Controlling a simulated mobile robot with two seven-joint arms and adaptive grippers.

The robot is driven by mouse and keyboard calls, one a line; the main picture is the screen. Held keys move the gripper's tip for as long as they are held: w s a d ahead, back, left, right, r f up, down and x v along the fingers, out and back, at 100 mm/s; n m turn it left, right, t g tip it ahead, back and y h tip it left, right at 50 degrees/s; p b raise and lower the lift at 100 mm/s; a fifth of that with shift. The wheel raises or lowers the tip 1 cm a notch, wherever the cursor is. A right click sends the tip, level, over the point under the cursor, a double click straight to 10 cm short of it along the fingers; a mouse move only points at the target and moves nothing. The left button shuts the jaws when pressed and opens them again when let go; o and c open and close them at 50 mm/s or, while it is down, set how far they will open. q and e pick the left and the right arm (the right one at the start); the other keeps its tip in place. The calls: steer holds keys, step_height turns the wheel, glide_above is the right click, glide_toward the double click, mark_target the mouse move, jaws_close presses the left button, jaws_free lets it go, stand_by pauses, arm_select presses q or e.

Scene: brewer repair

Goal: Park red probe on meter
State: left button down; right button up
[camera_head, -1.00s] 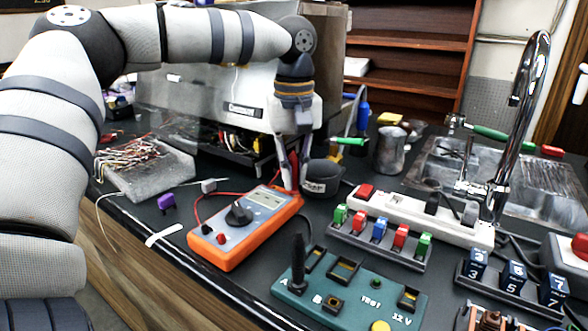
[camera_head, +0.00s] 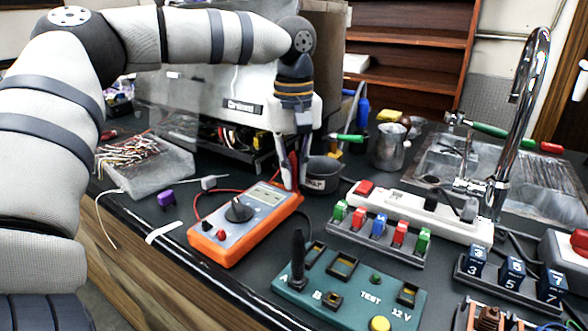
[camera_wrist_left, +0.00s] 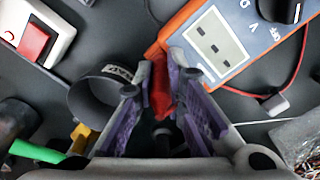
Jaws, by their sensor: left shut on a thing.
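The orange meter (camera_head: 222,246) with a grey face, dial and display lies on the dark bench; its display end also shows in the left wrist view (camera_wrist_left: 260,48). My left gripper (camera_head: 289,187) points down at the far end of the meter. It is shut on the red probe (camera_head: 293,168), which stands roughly upright between the fingers. In the left wrist view the red probe (camera_wrist_left: 160,92) shows between the purple finger pads, beside the meter's edge. The probe's tip is hidden, so I cannot tell whether it touches the meter. My right gripper is not in view.
A dark labelled cup (camera_head: 325,172) stands close right of the gripper. The brewer (camera_head: 200,95) is behind. A white power strip (camera_head: 430,218), a fuse rack (camera_head: 375,240) and a green test board (camera_head: 345,300) lie to the right. A purple clip (camera_head: 166,199) lies left of the meter.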

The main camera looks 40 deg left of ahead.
arm_select(q)
steer(key=c, duration=1.6)
jaws_free()
steer(key=shift+o, duration=0.2)
steer(key=shift+r, duration=0.1)
step_height(320, 180, up, 12)
steer(key=shift+s+f, duration=0.1)
